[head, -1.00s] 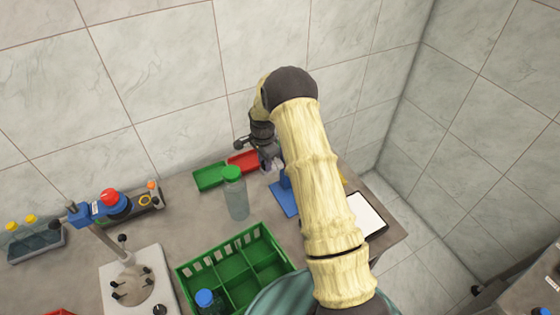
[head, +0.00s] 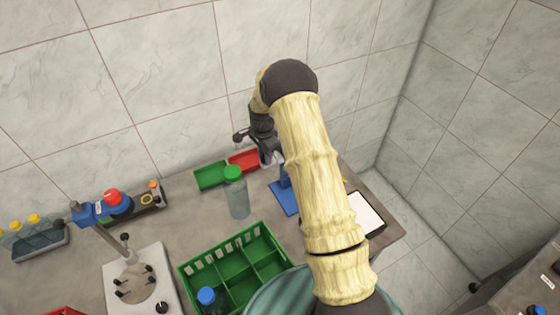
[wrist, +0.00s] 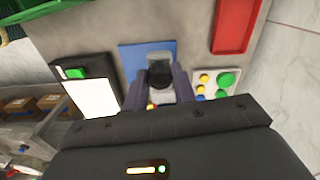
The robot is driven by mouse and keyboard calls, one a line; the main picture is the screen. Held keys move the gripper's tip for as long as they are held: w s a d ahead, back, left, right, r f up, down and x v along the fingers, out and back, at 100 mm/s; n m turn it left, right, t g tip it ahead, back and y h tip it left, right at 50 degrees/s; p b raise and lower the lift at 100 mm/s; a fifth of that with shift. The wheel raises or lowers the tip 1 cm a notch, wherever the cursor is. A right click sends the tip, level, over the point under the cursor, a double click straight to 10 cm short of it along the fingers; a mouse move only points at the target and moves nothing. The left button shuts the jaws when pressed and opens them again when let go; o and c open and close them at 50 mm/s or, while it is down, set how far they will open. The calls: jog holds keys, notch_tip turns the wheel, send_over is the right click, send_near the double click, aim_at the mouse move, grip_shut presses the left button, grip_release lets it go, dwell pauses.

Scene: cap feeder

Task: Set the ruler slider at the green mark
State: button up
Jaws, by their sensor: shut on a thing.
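My gripper (wrist: 163,76) is over a blue base plate (wrist: 131,62) in the wrist view. Its two dark fingers are closed around a small dark round-topped piece (wrist: 159,79), in front of a grey block (wrist: 160,58). This piece seems to be the slider, but the ruler scale and the green mark cannot be made out. In the head view my gripper (head: 270,154) is beside the top of a blue stand (head: 284,181), partly hidden by my arm.
A red tray (head: 243,160), a green tray (head: 211,175) and a green-capped bottle (head: 237,196) are left of the stand. A green crate (head: 252,232) is nearer. A button panel (wrist: 215,84) and a white panel (wrist: 92,99) flank the blue plate in the wrist view.

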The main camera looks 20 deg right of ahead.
jog(key=o, duration=0.8)
jog(key=shift+c, duration=0.2)
jog(key=shift+r, duration=0.15)
jog(key=shift+r+p, duration=2.3)
jog(key=shift+r, duration=1.55)
